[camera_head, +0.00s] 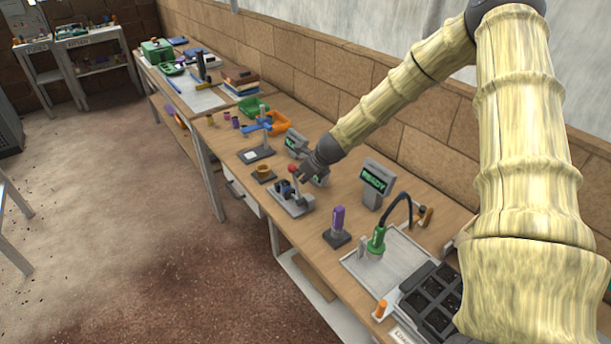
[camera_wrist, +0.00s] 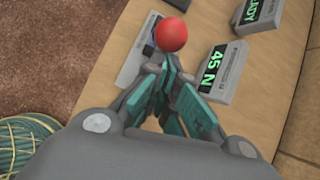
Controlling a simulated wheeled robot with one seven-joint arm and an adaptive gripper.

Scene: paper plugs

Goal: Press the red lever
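The red lever shows as a round red knob (camera_head: 293,168) on a small grey press device (camera_head: 292,205) on the bench. In the wrist view the red knob (camera_wrist: 171,34) is just beyond my fingertips. My gripper (camera_head: 302,176) is right beside the knob, at its right in the head view. In the wrist view my gripper (camera_wrist: 163,62) has its teal-padded fingers brought together at the tips, with nothing seen between them. I cannot tell whether the fingertips touch the knob. The lever's shaft is mostly hidden behind the knob and fingers in the wrist view.
A display reading "45 N" (camera_wrist: 216,70) stands close right of the fingers. The bench front edge is close.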

